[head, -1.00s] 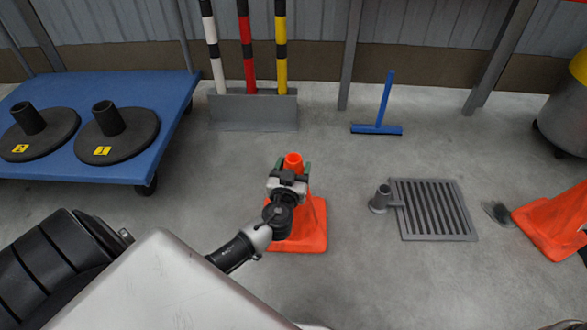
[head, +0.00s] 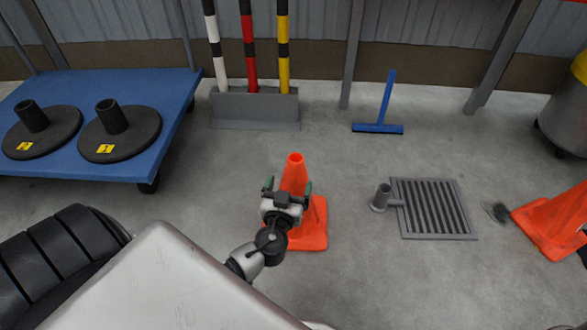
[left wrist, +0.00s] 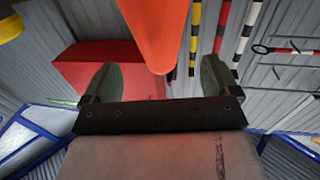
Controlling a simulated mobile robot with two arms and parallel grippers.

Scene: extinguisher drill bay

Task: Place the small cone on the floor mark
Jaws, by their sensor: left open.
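An orange cone (head: 295,170) stands upright on its square base on the floor, in the middle of the head view. My left gripper (head: 288,187) is open, on the near side of the cone, and hides part of its body. In the left wrist view the cone (left wrist: 158,25) shows at the top middle, beyond the gap between the two green fingers (left wrist: 158,65). Nothing is held. I cannot make out a floor mark in either view. My right gripper is not in view.
A floor drain grate (head: 434,208) with a grey pipe stub (head: 381,198) lies to the right. Another orange cone (head: 552,220) is at the right edge. A blue platform (head: 170,95) with black bases is left; a post rack (head: 255,110) and blue squeegee (head: 378,128) are behind.

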